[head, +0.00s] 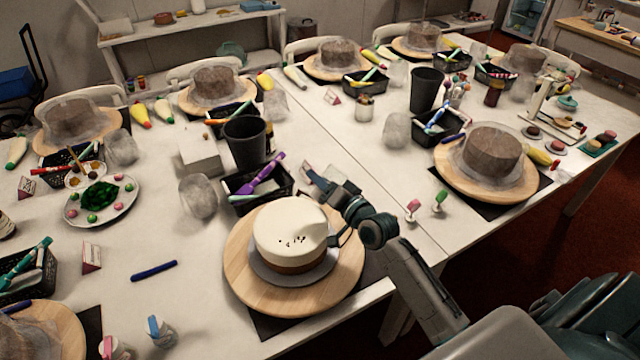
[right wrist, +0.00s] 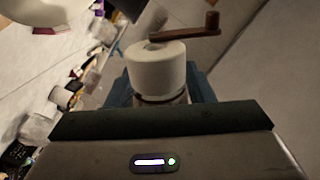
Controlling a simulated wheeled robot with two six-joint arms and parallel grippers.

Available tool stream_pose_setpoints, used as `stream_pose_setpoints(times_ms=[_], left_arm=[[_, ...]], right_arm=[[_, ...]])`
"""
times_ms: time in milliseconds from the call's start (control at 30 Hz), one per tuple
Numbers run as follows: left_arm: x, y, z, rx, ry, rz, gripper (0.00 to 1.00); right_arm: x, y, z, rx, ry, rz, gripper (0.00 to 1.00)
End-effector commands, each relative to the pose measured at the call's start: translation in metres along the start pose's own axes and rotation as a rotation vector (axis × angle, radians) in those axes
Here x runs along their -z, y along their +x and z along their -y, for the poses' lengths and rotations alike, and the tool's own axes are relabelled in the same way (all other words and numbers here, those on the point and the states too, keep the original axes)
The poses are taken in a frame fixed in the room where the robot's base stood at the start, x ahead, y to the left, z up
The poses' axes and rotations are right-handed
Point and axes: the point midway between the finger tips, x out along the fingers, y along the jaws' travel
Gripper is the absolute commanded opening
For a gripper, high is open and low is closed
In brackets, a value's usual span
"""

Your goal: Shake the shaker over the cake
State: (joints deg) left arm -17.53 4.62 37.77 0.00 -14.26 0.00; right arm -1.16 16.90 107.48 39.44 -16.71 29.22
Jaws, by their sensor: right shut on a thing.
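A white cake (head: 290,222) with a brown lower band and a few dark specks sits on a grey board (head: 262,272) on a round wooden turntable (head: 237,268). In the right wrist view, my right gripper (right wrist: 162,92) is shut on a white round-bodied shaker (right wrist: 157,68) with a brown crank handle (right wrist: 190,34). In the head view my right gripper (head: 322,183) is beside and behind the cake's right edge. The shaker cannot be made out clearly there. My left gripper is not in view.
A black basket (head: 240,200) with a purple tool and a dark cup (head: 246,142) stand behind the turntable. A blue pen (head: 154,270) lies left of it. Red and green small items (head: 425,207) stand to the right. Other covered cakes on turntables line the table.

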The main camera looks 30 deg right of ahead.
Motion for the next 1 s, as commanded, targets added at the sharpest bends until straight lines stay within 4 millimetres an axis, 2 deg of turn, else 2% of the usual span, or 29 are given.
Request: stream_pose_setpoints(times_ms=[33, 167, 533, 700, 833, 1000], left_arm=[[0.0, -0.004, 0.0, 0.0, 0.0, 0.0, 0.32], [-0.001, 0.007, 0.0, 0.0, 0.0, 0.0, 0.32], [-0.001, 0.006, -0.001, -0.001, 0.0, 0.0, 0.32], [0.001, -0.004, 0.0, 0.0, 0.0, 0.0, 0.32], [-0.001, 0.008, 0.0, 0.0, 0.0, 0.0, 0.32], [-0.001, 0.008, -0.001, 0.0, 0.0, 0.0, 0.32]], right_arm=[[0.005, 0.0, 0.002, 0.001, -0.001, -0.001, 0.2], [-0.012, 0.0, -0.001, 0.002, 0.0, -0.001, 0.2], [-0.01, 0.0, 0.003, 0.001, -0.053, -0.001, 0.2], [0.005, 0.0, 0.006, 0.001, -0.053, -0.001, 0.2], [-0.011, 0.0, 0.001, 0.001, -0.05, -0.001, 0.2], [-0.011, 0.0, 0.005, 0.002, -0.1, -0.001, 0.2]])
